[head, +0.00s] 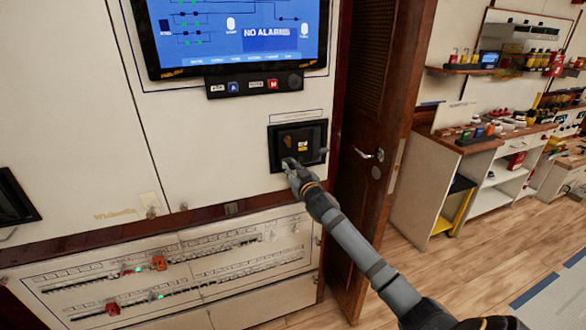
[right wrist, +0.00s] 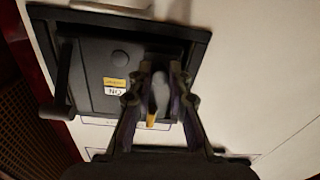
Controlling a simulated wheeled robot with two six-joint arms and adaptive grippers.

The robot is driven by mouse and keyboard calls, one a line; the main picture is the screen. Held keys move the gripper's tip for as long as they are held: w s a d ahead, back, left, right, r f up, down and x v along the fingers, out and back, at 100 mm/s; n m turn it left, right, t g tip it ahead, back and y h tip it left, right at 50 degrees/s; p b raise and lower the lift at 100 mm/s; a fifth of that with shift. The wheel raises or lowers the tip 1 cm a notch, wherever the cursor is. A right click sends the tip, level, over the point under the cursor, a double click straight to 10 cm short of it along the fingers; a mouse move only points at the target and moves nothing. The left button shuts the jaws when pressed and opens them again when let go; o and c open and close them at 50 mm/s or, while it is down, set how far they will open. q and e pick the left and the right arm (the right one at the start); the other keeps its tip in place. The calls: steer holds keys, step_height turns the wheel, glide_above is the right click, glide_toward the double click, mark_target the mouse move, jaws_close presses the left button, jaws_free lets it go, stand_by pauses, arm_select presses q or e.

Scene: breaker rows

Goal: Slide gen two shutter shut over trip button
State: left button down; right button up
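A black recessed breaker unit (head: 282,131) is on the cream wall panel below the screen, with a small yellow-and-white label on its face. My right gripper (head: 290,162) is at the unit's lower left in the head view. Its fingers (right wrist: 160,68) straddle a grey piece with a yellow end (right wrist: 151,121); whether they grip it is unclear. I cannot single out the shutter or read a generator number. My left gripper is out of view.
A black handle (right wrist: 64,80) sticks out at the unit's side. A wooden door (head: 372,90) stands to its right. Below are breaker rows with red and orange pieces (head: 158,263). Another black unit (head: 14,200) is at far left. A workbench (head: 470,148) stands farther right.

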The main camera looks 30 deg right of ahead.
steer(key=o, duration=0.4)
steer(key=shift+w+a, duration=0.15)
steer(key=shift+a, duration=0.25)
steer(key=shift+o, duration=0.2)
steer(key=shift+s+d, duration=0.25)
steer(key=v, duration=1.1)
steer(key=shift+s+a, duration=0.2)
steer(key=shift+s, duration=0.1)
